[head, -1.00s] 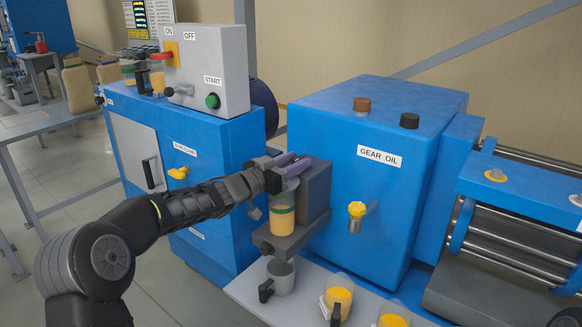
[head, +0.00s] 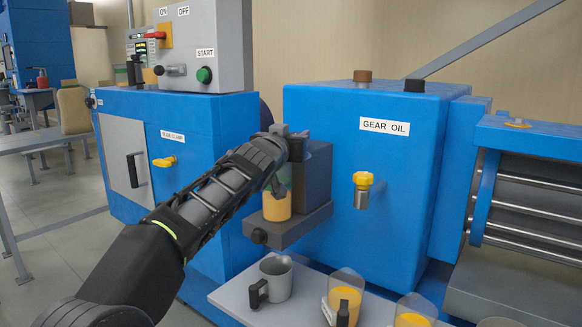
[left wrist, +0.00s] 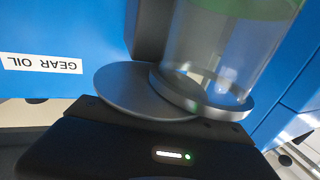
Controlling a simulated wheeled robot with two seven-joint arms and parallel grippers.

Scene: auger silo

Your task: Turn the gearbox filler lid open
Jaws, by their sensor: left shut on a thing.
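The gearbox filler is a clear glass cup (head: 277,206) with orange fluid low down and a green band, set in a grey bracket on the blue gearbox (head: 330,120). In the left wrist view, which is upside down, a flat grey round lid (left wrist: 125,88) lies off to one side of the glass cup's (left wrist: 222,45) metal rim, only partly overlapping it. My left gripper (head: 297,142) is at the top of the cup, shut on the lid. Its fingers and the held part are mostly hidden by the wrist. My right gripper is not in view.
A grey shelf below holds a grey mug (head: 277,282) and several cups of orange fluid. A yellow tap (head: 362,184) sticks out of the gearbox front. Brown (head: 362,76) and black (head: 414,85) caps sit on top. The control box (head: 205,45) stands at the left.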

